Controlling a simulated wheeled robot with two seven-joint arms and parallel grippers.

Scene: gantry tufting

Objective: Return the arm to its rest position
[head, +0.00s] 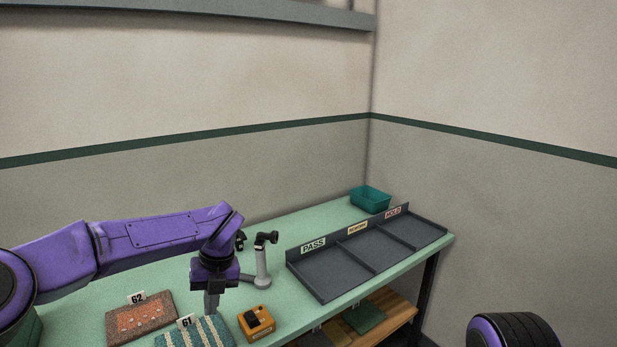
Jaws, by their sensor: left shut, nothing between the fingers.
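My left arm reaches in from the left over the green table (75,322). Its gripper (211,303) points down, shut and empty, just above or at the back edge of the striped sample marked 61 (196,333); I cannot tell whether it touches. Part of a purple and black link of my right arm shows at the bottom right, but its gripper is out of view.
An orange patterned sample marked 62 (140,318) lies left of the gripper. An orange-yellow device (257,323) and a grey stand (262,262) are close on its right.

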